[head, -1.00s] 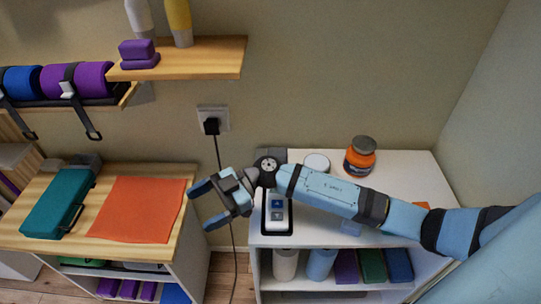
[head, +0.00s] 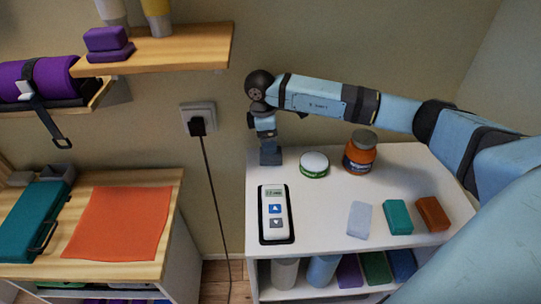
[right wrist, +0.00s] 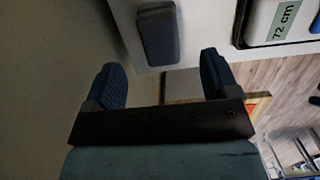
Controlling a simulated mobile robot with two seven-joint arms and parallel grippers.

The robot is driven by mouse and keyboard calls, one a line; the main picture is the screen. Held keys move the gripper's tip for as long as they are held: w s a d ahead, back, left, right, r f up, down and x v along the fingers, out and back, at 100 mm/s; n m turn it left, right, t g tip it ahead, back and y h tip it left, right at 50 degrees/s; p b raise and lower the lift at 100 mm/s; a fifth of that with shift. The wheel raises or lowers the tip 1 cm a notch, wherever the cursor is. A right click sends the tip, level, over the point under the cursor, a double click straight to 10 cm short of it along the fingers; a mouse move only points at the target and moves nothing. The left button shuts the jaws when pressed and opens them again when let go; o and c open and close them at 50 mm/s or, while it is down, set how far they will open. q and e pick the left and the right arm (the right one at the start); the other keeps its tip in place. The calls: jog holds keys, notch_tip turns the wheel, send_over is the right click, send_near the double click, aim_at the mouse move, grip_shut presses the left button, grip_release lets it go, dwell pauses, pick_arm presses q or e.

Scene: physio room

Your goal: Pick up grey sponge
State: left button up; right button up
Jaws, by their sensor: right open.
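The grey sponge (right wrist: 158,35), a dark grey block, lies on the white cabinet top (right wrist: 130,20). In the head view the dark grey block (head: 271,157) stands at the back left corner of that top, behind the device with the display. My right gripper (head: 264,130) points down just above it and partly overlaps it, so the gap between them is hard to judge. In the right wrist view my right gripper (right wrist: 165,78) is open and empty, with the sponge ahead of the gap between its fingers. My left gripper is not in view.
The device (head: 275,214), a green-and-white tin (head: 314,164) and an orange jar (head: 360,153) share the top. Pale, teal (head: 397,217) and orange-brown (head: 432,214) blocks lie at the front right. The wall is close behind, with a plugged-in cable (head: 197,122).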

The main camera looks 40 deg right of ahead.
aim_at(276, 159)
jog(key=f, duration=0.7)
jog(key=shift+s+d+f, duration=0.15)
jog(key=shift+d+f, duration=0.05)
jog(key=shift+d, duration=0.05)
jog(key=c, duration=1)
